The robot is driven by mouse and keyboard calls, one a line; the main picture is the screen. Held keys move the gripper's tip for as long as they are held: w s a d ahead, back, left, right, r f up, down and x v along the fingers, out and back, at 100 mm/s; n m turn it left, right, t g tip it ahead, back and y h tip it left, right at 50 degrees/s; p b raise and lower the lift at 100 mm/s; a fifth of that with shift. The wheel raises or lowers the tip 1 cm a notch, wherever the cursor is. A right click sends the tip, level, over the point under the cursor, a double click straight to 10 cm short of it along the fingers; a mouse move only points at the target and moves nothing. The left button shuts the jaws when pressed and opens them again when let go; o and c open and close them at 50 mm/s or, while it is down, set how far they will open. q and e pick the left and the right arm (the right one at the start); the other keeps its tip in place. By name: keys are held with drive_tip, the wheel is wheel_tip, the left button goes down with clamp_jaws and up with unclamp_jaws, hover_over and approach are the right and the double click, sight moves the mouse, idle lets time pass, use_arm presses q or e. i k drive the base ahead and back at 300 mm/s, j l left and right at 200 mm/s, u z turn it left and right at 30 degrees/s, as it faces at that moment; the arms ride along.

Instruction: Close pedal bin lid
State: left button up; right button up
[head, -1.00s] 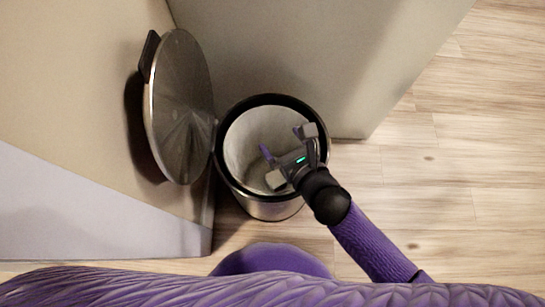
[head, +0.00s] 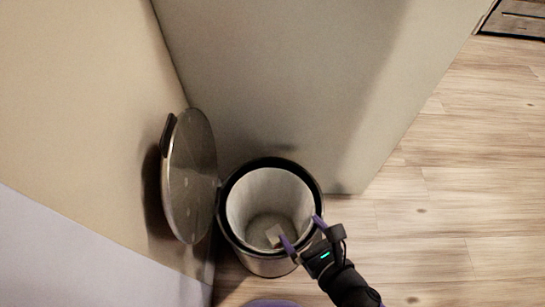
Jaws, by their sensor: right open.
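The pedal bin (head: 250,254) stands on the floor in the corner between two panels. It is round, with a dark rim and a pale inner liner. Its round metal lid (head: 190,178) is open, standing upright on the left side near the left panel. My right gripper (head: 303,232) is open and empty, over the near right part of the bin's rim. Its fingers point up and left across the opening, apart from the lid. I cannot tell whether it touches the rim. My left gripper is not in view.
A beige panel (head: 110,110) rises close behind the lid on the left. A grey-beige panel (head: 270,80) stands behind the bin. The wooden floor (head: 440,210) to the right is clear. A dark-edged item (head: 515,18) shows at the top right corner.

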sight(188, 175)
drive_tip(key=k+l, duration=0.8)
drive_tip(key=k, duration=0.05)
